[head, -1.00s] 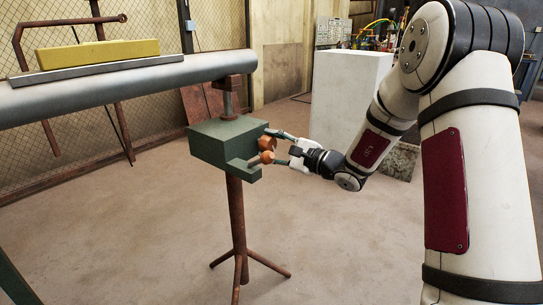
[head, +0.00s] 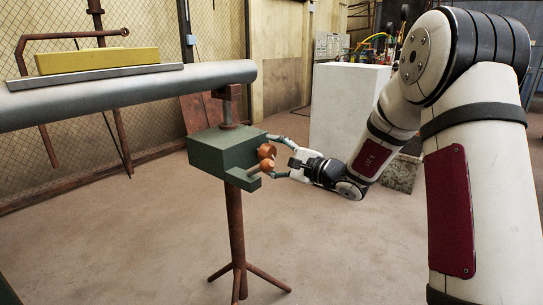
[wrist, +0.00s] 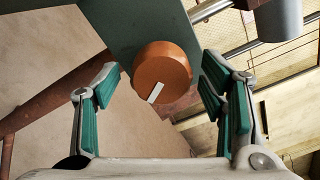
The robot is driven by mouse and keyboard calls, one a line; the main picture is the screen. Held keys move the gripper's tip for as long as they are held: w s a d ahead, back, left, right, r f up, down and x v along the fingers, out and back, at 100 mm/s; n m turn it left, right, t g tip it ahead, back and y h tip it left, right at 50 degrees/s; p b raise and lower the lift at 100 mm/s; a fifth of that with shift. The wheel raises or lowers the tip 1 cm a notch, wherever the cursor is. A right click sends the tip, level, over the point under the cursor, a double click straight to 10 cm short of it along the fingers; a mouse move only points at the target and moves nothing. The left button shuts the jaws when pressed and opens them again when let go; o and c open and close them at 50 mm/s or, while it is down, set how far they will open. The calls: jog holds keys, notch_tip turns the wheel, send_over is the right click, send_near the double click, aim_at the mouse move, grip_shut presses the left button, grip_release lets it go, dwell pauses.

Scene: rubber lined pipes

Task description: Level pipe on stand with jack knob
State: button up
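The grey pipe (head: 120,100) runs across the upper left and slopes up to the right in the head view; perspective makes its true tilt unclear. A yellow level (head: 95,60) lies along its top; no bubble can be read. The pipe's right end rests on the stand's rusty post (head: 228,107), above a green jack box (head: 215,155). The orange jack knob (head: 266,151), with a white mark on its face, shows in the wrist view (wrist: 162,70). My gripper (wrist: 158,95) is open, its green-padded fingers on either side of the knob, with gaps visible on both sides.
The stand's rusty tripod legs (head: 240,275) spread on the floor below the box. A white block (head: 348,105) stands behind my arm. Open floor lies around the stand.

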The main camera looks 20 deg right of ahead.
jog(key=shift+s, duration=0.1)
jog(key=v, duration=1.2)
